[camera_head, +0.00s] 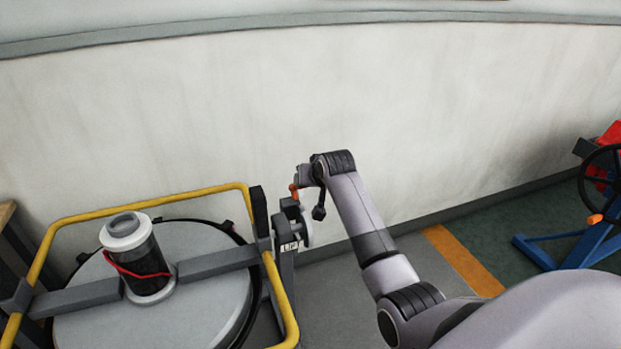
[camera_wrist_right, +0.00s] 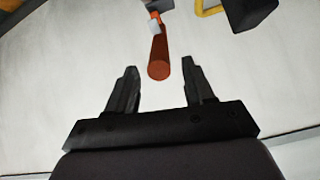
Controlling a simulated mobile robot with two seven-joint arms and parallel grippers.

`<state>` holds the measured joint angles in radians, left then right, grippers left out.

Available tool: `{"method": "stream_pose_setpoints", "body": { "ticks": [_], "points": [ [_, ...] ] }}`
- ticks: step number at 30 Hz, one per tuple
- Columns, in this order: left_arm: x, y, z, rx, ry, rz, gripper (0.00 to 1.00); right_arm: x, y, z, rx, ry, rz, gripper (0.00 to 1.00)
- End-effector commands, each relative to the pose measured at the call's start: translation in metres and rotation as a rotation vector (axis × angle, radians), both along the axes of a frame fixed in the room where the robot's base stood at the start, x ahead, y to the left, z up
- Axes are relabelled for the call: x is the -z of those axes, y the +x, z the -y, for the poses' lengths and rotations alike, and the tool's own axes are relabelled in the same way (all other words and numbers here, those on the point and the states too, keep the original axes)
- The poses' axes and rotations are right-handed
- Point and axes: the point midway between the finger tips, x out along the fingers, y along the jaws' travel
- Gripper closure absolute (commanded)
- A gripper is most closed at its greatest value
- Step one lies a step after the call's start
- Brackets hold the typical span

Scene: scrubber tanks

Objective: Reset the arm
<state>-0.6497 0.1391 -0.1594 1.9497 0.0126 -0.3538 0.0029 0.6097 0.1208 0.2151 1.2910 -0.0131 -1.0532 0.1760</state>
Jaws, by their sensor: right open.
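My right arm reaches in from the right in the head view, and its wrist is beside a small valve post (camera_head: 286,238) at the right of the tank. In the right wrist view my right gripper (camera_wrist_right: 159,72) is open with nothing between its fingers. A red-orange lever handle (camera_wrist_right: 159,57) points toward the gap between the fingertips and seems just beyond them. The handle also shows in the head view as a small orange piece (camera_head: 293,190) at the top of the post. My own wrist partly hides the gripper in the head view. My left gripper is not in view.
A round grey tank (camera_head: 190,315) with a yellow guard rail (camera_head: 150,199) stands at the lower left, a canister (camera_head: 141,255) on top. A blue stand (camera_head: 575,247) with a black handwheel (camera_head: 590,185) is at the right. A pale wall (camera_head: 450,110) closes the back.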

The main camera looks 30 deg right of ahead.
Motion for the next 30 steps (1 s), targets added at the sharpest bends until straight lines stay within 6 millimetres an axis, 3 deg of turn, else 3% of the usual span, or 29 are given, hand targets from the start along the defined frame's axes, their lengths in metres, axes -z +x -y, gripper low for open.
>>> {"method": "stream_pose_setpoints", "body": {
  "ticks": [22,26,30],
  "points": [
    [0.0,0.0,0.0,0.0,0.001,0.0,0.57,-0.002,-0.005,-0.001,-0.002,-0.002,-0.001,0.47],
    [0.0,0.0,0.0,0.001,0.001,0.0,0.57,0.014,-0.014,-0.005,-0.018,-0.027,-0.005,0.47],
    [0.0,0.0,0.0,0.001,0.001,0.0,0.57,0.051,-0.039,-0.016,-0.067,-0.086,-0.011,0.47]
  ]
}}
